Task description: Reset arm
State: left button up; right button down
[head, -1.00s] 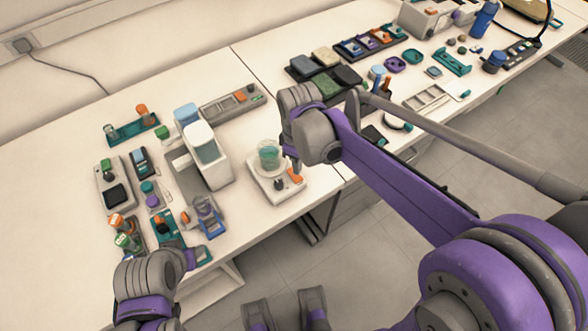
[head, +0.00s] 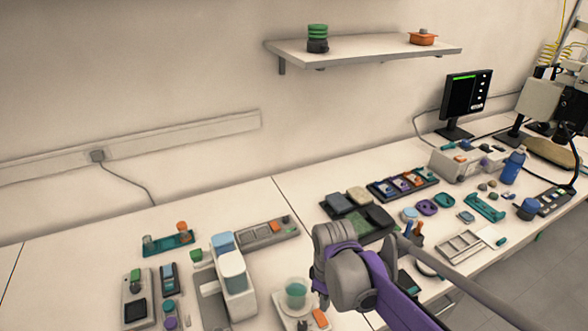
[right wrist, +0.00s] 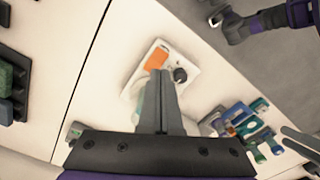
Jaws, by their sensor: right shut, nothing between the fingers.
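My right gripper (head: 319,285) is in the lower middle of the head view, above the bench and close to a beaker with teal liquid (head: 296,293). In the right wrist view its two fingers (right wrist: 160,76) are together with nothing between them. They point over a white stirrer plate (right wrist: 187,58) with an orange part and a dark knob, and partly hide the beaker. Part of my left arm with its gripper (right wrist: 228,24) shows at the top right of the right wrist view; its finger opening is unclear. The left arm is not in the head view.
A white-and-blue instrument (head: 237,290) stands left of the beaker. A dark tray of coloured pads (head: 352,218) lies behind my right arm. Small racks and tools cover the bench. A wall shelf (head: 365,50) and a monitor (head: 466,98) stand at the back.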

jog(key=s+d+r+m+t+p, duration=0.1)
jog(key=s+d+m+t, duration=0.1)
jog(key=s+m, duration=0.3)
jog(key=s+d+r+m+t+p, duration=0.1)
jog(key=s+d+m+t+p, duration=0.1)
jog(key=s, duration=0.7)
jog(key=d+m+t, duration=0.1)
jog(key=d+m, duration=0.1)
jog(key=m, duration=0.1)
jog(key=shift+d+r, duration=0.15)
jog(key=shift+d, duration=0.2)
jog(key=c, duration=1.6)
grip_release()
